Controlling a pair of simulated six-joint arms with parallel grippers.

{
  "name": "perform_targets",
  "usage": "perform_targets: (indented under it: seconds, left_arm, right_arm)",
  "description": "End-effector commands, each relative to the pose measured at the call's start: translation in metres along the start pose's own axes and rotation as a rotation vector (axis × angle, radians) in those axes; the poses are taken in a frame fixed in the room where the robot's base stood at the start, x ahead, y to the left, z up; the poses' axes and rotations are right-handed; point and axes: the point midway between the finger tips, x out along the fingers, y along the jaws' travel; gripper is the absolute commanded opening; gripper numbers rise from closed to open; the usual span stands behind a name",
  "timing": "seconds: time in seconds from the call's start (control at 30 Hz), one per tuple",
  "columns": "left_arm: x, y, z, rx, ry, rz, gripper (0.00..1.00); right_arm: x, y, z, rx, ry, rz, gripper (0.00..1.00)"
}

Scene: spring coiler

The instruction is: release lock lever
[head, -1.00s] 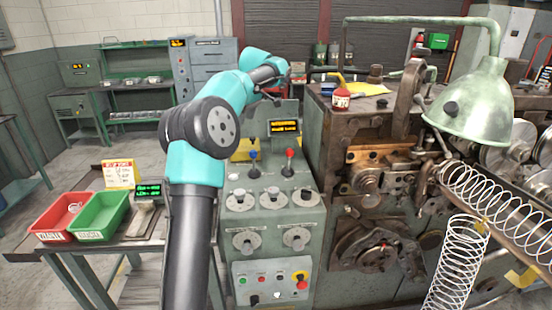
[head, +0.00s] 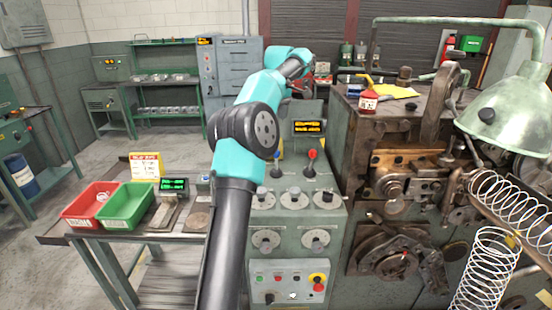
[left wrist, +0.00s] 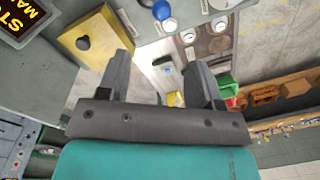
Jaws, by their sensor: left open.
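I cannot tell which lever is the lock lever. The blue knob also shows at the top of the left wrist view (left wrist: 162,10). In the left wrist view my left gripper (left wrist: 162,78) is open and empty, apart from the blue knob. My right gripper is not in view.
An amber display (head: 309,127) sits behind the levers; a yellow part (left wrist: 95,38) lies near my left fingers. The coiler (head: 400,200) stands right of the cabinet, with a lamp (head: 510,110) and wire springs (head: 485,270). Red (head: 70,216) and green (head: 103,220) bins are on the left bench.

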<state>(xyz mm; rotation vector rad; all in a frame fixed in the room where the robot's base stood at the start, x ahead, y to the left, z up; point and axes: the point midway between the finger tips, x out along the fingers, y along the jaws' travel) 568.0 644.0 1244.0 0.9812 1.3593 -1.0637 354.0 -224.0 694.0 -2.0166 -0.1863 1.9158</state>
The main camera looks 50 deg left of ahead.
Motion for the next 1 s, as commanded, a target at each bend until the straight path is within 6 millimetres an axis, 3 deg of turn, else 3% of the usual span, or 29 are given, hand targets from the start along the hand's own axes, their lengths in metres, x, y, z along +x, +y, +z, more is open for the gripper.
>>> perform_targets:
  seconds: [0.37, 1.0]
  left_arm:
    - [0.043, -0.001, 0.0, 0.0, -0.001, -0.002, 0.59]
    - [0.147, -0.001, 0.0, 0.0, -0.001, -0.003, 0.59]
  right_arm:
    - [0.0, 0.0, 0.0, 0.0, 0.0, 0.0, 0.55]
    - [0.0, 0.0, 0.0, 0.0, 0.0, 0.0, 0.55]
